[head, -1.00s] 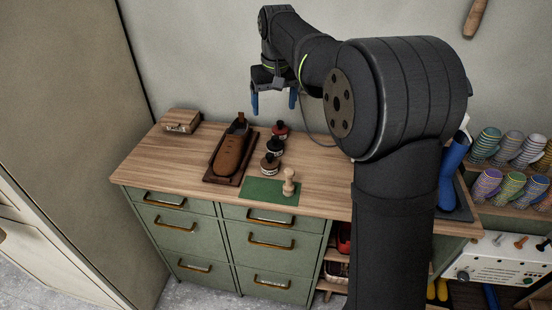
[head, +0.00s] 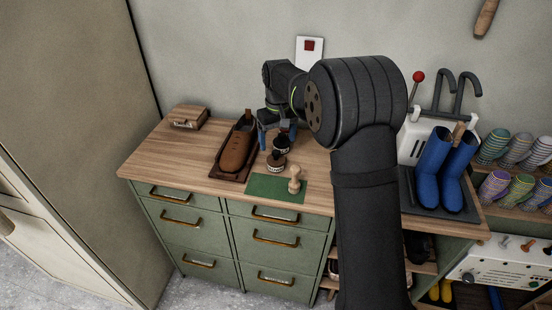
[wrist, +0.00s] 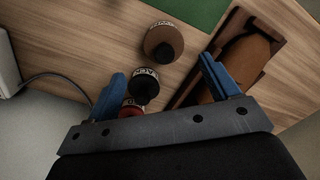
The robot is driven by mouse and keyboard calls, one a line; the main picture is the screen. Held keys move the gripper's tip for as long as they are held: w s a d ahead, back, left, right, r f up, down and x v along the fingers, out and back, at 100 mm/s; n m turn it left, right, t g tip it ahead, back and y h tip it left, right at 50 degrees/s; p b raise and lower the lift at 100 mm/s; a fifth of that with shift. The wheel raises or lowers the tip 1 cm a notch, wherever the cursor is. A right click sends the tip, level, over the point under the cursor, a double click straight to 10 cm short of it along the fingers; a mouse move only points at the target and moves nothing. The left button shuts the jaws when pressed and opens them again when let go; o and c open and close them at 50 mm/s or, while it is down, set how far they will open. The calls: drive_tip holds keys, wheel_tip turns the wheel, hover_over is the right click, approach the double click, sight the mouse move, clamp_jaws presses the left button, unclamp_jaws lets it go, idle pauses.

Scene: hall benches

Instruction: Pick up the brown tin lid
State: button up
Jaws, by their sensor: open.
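The brown tin lid (head: 275,158) tops the round tin nearest the green mat in the head view. In the wrist view the brown lid (wrist: 163,43) is at top centre, beyond my fingertips. My gripper (head: 277,138) is open and low over the row of tins, with its blue fingers spread. In the wrist view my gripper (wrist: 160,75) has the black-topped tin (wrist: 143,84) between its fingers, with no visible contact. The red-topped tin (wrist: 131,108) is nearer the palm and partly hidden.
A brown shoe (head: 237,150) sits in a wooden tray (head: 224,174) just left of the tins. A green mat (head: 264,186) with a wooden peg-like object (head: 295,180) lies in front. Blue boots (head: 433,165) stand right.

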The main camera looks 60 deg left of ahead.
sight(275, 151)
drive_tip(key=shift+s+a+f, duration=0.1)
drive_tip(key=shift+s+f, duration=0.05)
drive_tip(key=shift+f, duration=1.3)
drive_tip(key=shift+s+f, duration=0.15)
drive_tip(key=shift+f, duration=1.25)
drive_tip(key=c, duration=1)
